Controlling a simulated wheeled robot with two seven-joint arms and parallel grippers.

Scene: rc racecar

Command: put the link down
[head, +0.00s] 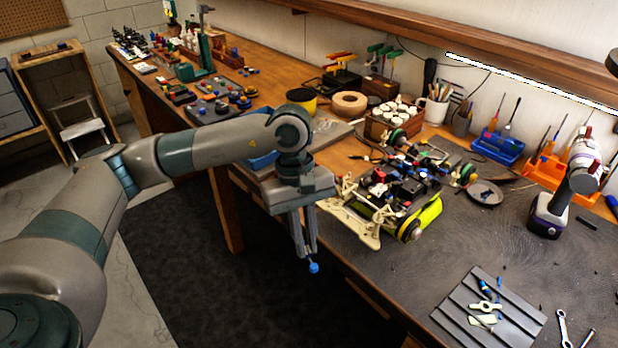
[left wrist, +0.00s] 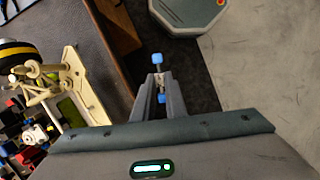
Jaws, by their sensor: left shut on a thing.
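My left gripper (head: 307,252) is shut on the link (head: 314,267), a small part with blue ends. In the head view one blue end shows below the fingertips, and the rest is hidden by the fingers. In the left wrist view the link (left wrist: 157,59) shows a blue end on either side of the fingertips (left wrist: 161,84), with a grey middle between them. The gripper points down beyond the table's front edge, over the dark floor mat, left of the RC car (head: 400,195). My right gripper is not in view.
A grey ribbed tray (head: 455,318) with blue and cream parts lies front right on the workbench (head: 410,275). A drill (head: 548,215), small dish (head: 485,193), blue rack (head: 497,148) and wrenches (head: 563,327) stand or lie around. Bare bench lies between car and tray.

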